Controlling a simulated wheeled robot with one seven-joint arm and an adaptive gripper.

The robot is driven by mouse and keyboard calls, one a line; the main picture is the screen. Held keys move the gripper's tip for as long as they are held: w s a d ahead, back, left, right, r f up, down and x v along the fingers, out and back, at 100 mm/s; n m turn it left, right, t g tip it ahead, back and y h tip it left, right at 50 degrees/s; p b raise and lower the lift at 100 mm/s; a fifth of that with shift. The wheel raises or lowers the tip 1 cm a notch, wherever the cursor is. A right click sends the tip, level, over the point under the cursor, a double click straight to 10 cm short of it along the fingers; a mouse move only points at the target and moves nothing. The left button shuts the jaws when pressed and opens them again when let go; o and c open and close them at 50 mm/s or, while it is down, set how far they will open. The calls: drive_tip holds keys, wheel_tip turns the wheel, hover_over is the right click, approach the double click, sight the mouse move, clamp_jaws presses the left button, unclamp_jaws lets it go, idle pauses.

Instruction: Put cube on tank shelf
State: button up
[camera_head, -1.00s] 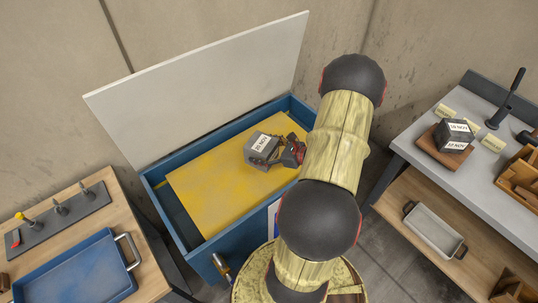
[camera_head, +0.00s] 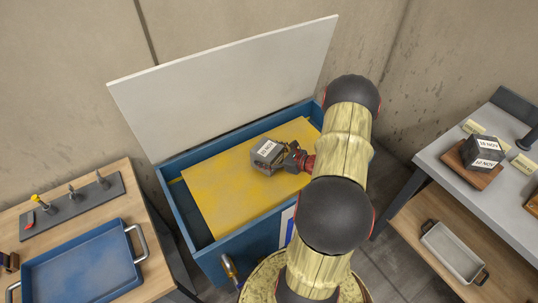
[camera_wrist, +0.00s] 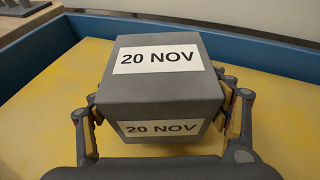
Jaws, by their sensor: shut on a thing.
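A grey cube (camera_head: 268,154) with white "20 NOV" labels is held in my gripper (camera_head: 294,160). In the wrist view the cube (camera_wrist: 160,80) fills the middle, with my gripper's fingers (camera_wrist: 160,125) closed on its left and right sides. The cube is over the yellow shelf (camera_head: 220,190) inside the blue tank (camera_head: 222,252); I cannot tell whether it touches the shelf. The tank's pale lid (camera_head: 225,85) stands open at the back.
On the right, another dated cube (camera_head: 481,152) sits on a wooden board (camera_head: 462,163) on a grey table. A blue tray (camera_head: 85,273) and a tool rack (camera_head: 70,207) lie on the left bench. Much of the yellow shelf is bare.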

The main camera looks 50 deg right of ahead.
drive_tip(key=shift+d+f+b, duration=0.1)
drive_tip(key=shift+f+b, duration=0.25)
drive_tip(key=shift+f, duration=0.6)
drive_tip(key=shift+f, duration=0.1)
drive_tip(key=o, duration=2.1)
drive_tip(key=shift+s+f, duration=0.1)
drive_tip(key=shift+f, duration=0.1)
drive_tip(key=shift+c, duration=0.2)
drive_tip(key=shift+r, duration=0.2)
drive_tip(key=a+p+v, duration=0.1)
drive_tip(key=p+v, duration=0.2)
drive_tip(key=v, duration=0.8)
drive_tip(key=shift+s+d, duration=0.35)
drive_tip(key=shift+s, duration=0.1)
